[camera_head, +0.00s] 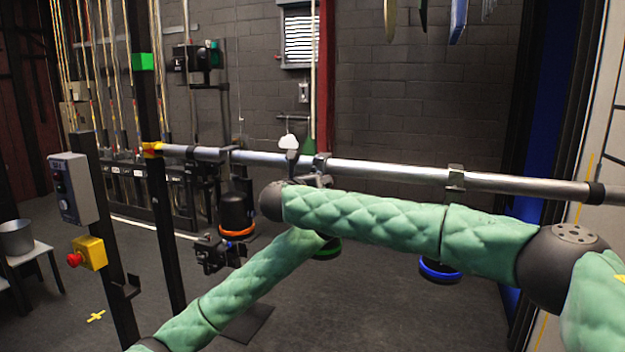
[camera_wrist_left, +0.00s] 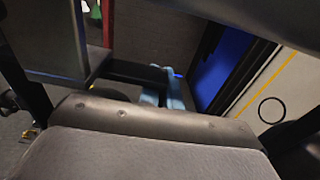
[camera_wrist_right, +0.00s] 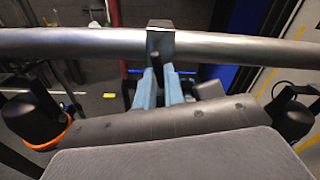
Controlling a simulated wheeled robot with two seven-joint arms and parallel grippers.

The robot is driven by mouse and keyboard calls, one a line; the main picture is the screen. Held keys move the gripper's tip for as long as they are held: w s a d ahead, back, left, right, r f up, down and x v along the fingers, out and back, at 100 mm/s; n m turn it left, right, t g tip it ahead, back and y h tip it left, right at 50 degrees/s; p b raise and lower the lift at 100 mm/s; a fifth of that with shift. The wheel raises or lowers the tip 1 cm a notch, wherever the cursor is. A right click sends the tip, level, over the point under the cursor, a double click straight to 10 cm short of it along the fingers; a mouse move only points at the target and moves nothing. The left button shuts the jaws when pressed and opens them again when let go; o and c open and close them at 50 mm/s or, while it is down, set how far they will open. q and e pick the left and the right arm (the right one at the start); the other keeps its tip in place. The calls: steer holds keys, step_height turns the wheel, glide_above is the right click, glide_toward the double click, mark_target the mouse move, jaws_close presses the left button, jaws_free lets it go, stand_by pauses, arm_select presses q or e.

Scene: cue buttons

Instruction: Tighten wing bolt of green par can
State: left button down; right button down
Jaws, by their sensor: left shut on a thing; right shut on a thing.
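The green par can hangs from the long metal pipe (camera_head: 390,173); in the head view its green ring (camera_head: 327,251) shows below my right forearm, which hides most of the can. Its clamp (camera_head: 320,161) is on the pipe and also shows in the right wrist view (camera_wrist_right: 160,38). My right gripper (camera_wrist_right: 164,86) is shut just below that clamp, on a small dark part at its underside that looks like the wing bolt. My left gripper (camera_wrist_left: 166,88) is shut on a dark bar, part of the fixture. Both grippers are mostly hidden in the head view.
An orange-ringed par can (camera_head: 237,212) hangs to the left and a blue-ringed one (camera_head: 440,270) to the right. A control box (camera_head: 73,188) and yellow stop-button box (camera_head: 89,253) stand at far left. My arms cross closely under the pipe.

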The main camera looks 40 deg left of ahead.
steer(key=shift+a+m, duration=0.1)
steer(key=shift+m, duration=2.3)
steer(key=c, duration=1.8)
jaws_free()
steer(key=shift+o, duration=0.2)
steer(key=shift+s, duration=0.1)
steer(key=v, duration=1.2)
